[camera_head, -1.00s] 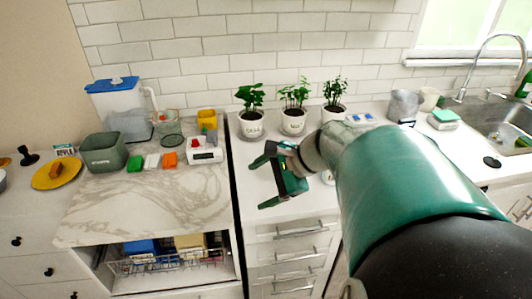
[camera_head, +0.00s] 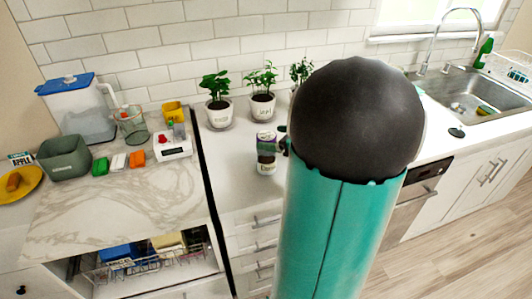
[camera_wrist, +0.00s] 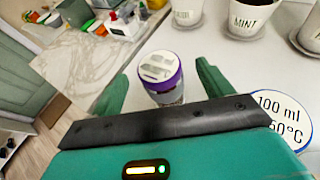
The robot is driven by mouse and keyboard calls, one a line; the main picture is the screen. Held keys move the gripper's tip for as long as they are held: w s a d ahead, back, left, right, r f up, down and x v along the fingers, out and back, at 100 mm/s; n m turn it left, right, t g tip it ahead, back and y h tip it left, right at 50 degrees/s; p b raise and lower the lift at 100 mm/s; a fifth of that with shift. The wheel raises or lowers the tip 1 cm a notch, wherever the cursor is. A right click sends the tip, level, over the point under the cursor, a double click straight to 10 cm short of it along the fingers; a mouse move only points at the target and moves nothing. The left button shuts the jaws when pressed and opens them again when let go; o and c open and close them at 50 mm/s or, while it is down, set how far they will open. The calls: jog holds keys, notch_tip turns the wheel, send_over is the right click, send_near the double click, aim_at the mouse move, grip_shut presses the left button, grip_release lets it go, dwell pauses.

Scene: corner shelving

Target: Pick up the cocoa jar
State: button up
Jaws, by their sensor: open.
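The cocoa jar (camera_head: 266,153), with a pale lid and a purple and white label, stands upright on the white counter in front of the potted plants. In the wrist view the jar (camera_wrist: 165,82) shows from above, its lid toward me, between my two green fingers. My gripper (camera_wrist: 160,84) is open, with one finger on each side of the jar; I cannot tell whether either touches it. In the head view my arm hides most of the gripper, and only a dark bit shows just right of the jar.
Potted plants (camera_head: 219,113) stand behind the jar. In the wrist view a round white disc marked "100 ml" (camera_wrist: 281,116) lies close on the right. A white scale (camera_head: 173,146) and a grey-green bin (camera_head: 65,160) are on the marble top at left. The sink (camera_head: 468,98) is at right.

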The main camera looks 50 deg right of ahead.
aim_at(261, 136)
jog(key=x, duration=0.5)
jog(key=shift+w+a+f, duration=0.1)
jog(key=shift+w, duration=0.2)
jog(key=c, duration=1.6)
